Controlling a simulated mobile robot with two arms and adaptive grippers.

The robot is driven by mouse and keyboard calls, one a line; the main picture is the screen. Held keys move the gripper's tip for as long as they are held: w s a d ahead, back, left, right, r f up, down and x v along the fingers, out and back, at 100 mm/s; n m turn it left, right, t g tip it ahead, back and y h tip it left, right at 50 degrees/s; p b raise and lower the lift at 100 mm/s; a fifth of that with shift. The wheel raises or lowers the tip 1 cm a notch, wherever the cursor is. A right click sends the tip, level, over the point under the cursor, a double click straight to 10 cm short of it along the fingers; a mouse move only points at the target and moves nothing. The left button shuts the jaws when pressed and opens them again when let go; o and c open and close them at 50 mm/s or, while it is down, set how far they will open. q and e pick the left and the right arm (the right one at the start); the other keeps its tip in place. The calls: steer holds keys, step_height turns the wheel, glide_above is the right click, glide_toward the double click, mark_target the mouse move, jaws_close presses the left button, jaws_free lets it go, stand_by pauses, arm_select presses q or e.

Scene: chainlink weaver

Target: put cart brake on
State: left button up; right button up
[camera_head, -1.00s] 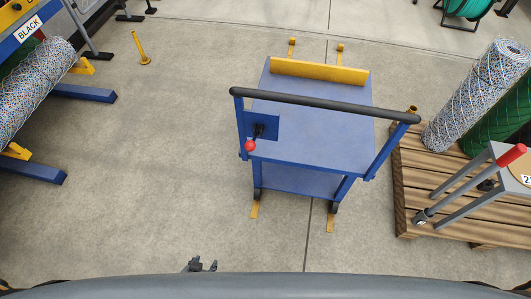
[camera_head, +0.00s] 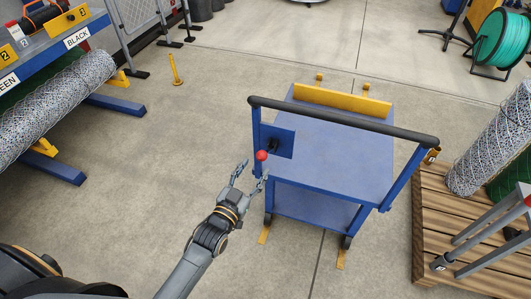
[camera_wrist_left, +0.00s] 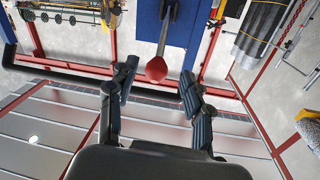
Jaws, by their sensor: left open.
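The blue cart (camera_head: 335,155) stands on the floor with a black push bar (camera_head: 345,118) along its near top. A brake lever with a red ball knob (camera_head: 262,155) is mounted on a blue plate (camera_head: 284,142) at the cart's left post. My left gripper (camera_head: 252,178) is open and empty, just short of the knob and lower left of it. In the left wrist view the red knob (camera_wrist_left: 156,69) is ahead, between the two spread fingers (camera_wrist_left: 158,88) and near their tips. It does not appear gripped. My right gripper is not in view.
A wooden pallet (camera_head: 430,215) with wire-mesh rolls (camera_head: 478,150) and a grey frame stands right of the cart. A rack with a mesh roll (camera_head: 60,105) and blue feet is at the left. A yellow post (camera_head: 175,70) stands behind. Floor left of the cart is clear.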

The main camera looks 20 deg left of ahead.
mark_target(264, 154)
arm_select(q)
steer(key=w, duration=0.5)
steer(key=w+d, duration=0.1)
steer(key=w, duration=0.1)
steer(key=shift+w+d, duration=0.1)
steer(key=shift+w, duration=0.15)
jaws_close()
